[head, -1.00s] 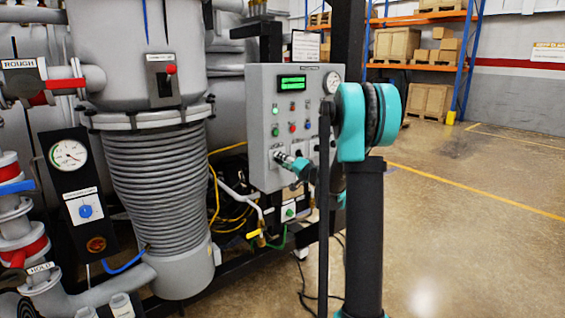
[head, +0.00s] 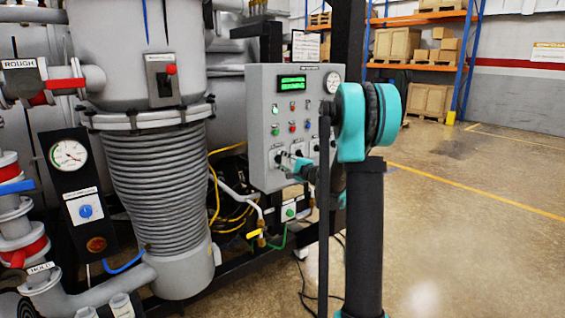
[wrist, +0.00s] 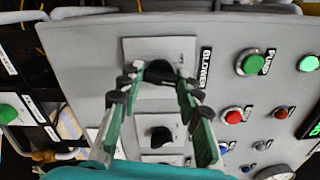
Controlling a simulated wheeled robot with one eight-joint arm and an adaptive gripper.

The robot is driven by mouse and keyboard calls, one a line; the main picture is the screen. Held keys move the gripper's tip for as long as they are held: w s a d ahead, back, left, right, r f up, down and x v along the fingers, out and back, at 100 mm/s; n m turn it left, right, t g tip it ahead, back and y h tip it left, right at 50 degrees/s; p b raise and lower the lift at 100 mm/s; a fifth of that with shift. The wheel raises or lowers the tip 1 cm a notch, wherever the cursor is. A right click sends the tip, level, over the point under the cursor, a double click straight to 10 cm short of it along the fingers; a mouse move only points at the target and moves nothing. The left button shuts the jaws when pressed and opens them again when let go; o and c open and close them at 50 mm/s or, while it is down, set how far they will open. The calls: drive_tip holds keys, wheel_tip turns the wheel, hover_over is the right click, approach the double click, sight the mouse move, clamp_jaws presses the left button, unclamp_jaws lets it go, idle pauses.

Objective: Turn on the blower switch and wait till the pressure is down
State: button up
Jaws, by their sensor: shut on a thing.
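The grey control panel (head: 257,100) stands in the middle of the head view, with a lit green display (head: 292,83) too small to read. The blower switch (wrist: 157,75) is a black knob on a light plate beside the BLOWER label (wrist: 205,68) in the wrist view. My gripper (wrist: 160,79) reaches to this plate, its two fingers around the knob and shut on it. The fingers partly hide the knob. In the head view my gripper (head: 287,159) is at the panel's lower left. A round gauge (head: 332,82) sits at the panel's upper right.
Another dial gauge (head: 68,155) is on a black board at the left. Below the blower switch in the wrist view is another black knob (wrist: 159,137). Green and red buttons (wrist: 250,63) are to its right. The floor (head: 470,230) at the right is clear.

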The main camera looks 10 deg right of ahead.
drive_tip(key=shift+m, duration=1.6)
drive_tip(key=o, duration=1.2)
drive_tip(key=shift+c, duration=0.2)
drive_tip(key=shift+s+d, duration=0.1)
drive_tip(key=v, duration=1.1)
drive_tip(key=shift+s+d, duration=0.15)
drive_tip(key=shift+s, duration=0.25)
